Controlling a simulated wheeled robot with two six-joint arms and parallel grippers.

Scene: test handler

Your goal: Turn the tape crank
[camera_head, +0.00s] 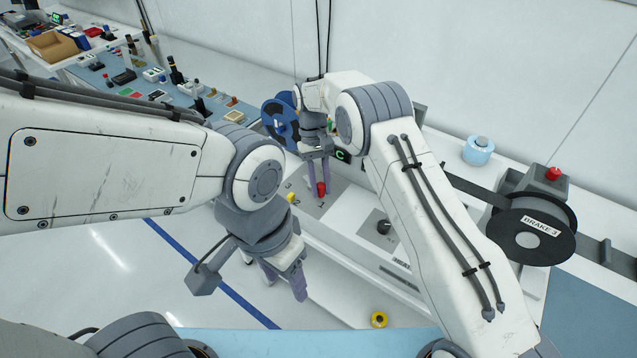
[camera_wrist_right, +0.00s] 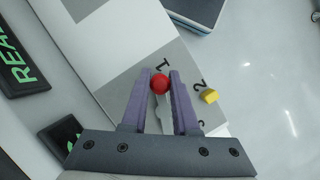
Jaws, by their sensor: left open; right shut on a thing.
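The tape crank shows as a red knob (camera_head: 322,189) on a grey panel marked with numbers. In the right wrist view the red knob (camera_wrist_right: 160,84) sits between my purple fingertips, near the mark "1", with a pale lever behind it. My right gripper (camera_head: 318,178) is shut on this knob; it also shows in the right wrist view (camera_wrist_right: 160,80). My left gripper (camera_head: 285,280) is open and empty, pointing down in front of the machine, apart from the crank. Much of the crank's lever is hidden by my right gripper.
A blue reel (camera_head: 278,122) stands behind my right gripper. A black reel labelled "BRAKE 3" (camera_head: 534,231) and a red button (camera_head: 553,174) are at the right. A yellow piece (camera_wrist_right: 210,96) sits by the mark "2". A yellow ring (camera_head: 379,319) lies low in front. A cluttered bench is at the back left.

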